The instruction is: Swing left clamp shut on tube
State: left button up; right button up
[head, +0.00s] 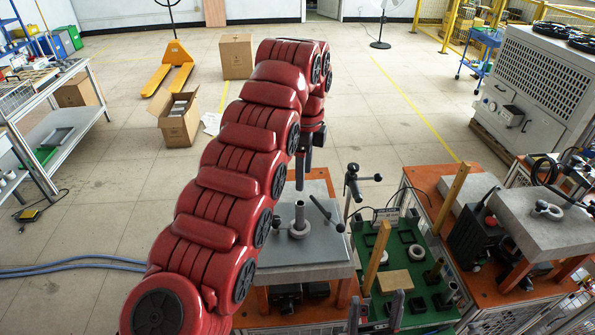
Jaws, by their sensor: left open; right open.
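A grey upright tube (299,214) stands in a round collar on a grey plate (318,258). A dark lever (324,211) slants just right of the tube, apart from it in this view. My red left arm covers the area left of the tube, so I cannot make out the left clamp or its state. My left gripper (302,180) points down just above the tube's top in the picture. It is open, with its fingers seen nearly edge-on. My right gripper (376,308) is open and empty at the bottom edge, in front of the green board.
A post with dark knobbed handles (353,182) rises behind the plate. A green board (418,278) with blocks and rings lies to the right. A grey slab (548,225) stands farther right. Open floor lies behind the bench.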

aim_at(340, 228)
jog(key=j, duration=1.25)
